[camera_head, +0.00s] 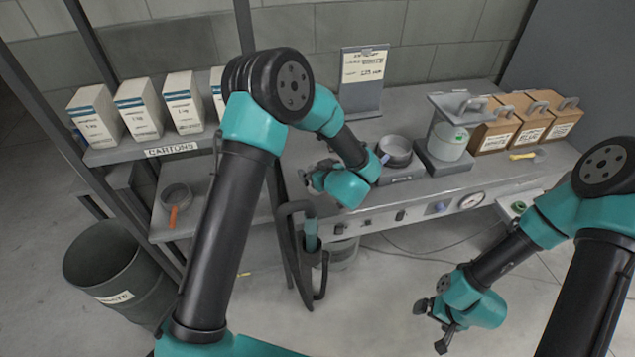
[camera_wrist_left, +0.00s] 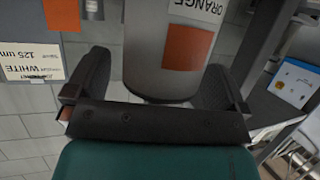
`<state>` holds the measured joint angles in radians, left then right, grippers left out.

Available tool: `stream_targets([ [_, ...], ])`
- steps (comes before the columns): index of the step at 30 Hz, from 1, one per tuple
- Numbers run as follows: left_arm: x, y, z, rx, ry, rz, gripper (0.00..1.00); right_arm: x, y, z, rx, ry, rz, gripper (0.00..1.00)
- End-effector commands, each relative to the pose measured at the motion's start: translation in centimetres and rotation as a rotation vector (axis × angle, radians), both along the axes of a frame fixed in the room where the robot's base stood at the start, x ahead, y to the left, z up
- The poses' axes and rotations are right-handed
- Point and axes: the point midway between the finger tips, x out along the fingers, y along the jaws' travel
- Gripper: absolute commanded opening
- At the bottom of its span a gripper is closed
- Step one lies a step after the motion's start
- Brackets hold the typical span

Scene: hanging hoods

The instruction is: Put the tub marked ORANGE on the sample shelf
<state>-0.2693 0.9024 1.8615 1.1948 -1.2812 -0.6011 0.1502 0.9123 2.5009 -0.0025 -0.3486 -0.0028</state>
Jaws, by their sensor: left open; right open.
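The tub marked ORANGE (camera_wrist_left: 165,50) fills the top middle of the left wrist view, grey with an orange square under its upside-down label. In the head view I cannot make it out; my left arm hides part of the bench. My left gripper (camera_head: 308,180) is open, over the bench front. In the left wrist view its fingers (camera_wrist_left: 155,85) stand on either side of the tub's near end; I cannot tell whether they touch it. My right gripper (camera_head: 432,325) is open and empty, low at the front right. I see no legible sample shelf label.
White cartons (camera_head: 140,108) stand on the shelf marked CARTONS (camera_head: 172,149). A pan with an orange handle (camera_head: 175,198) lies on a lower shelf. A waste bin (camera_head: 118,270) stands at left. A press-like device (camera_head: 446,140) and brown boxes (camera_head: 515,120) occupy the bench's right side.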

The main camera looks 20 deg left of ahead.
Motion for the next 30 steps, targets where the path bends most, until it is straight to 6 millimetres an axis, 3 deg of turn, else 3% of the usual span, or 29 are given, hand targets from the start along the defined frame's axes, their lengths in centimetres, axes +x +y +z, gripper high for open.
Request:
stream_targets([
  [9,-0.03,-0.01,0.01,0.000,0.000,0.000,0.98,0.00,0.00,0.00,0.000,0.000,0.000,0.95],
  [30,-0.04,-0.02,0.01,0.000,0.000,0.000,0.31,0.00,0.00,0.00,0.000,0.000,0.000,0.95],
])
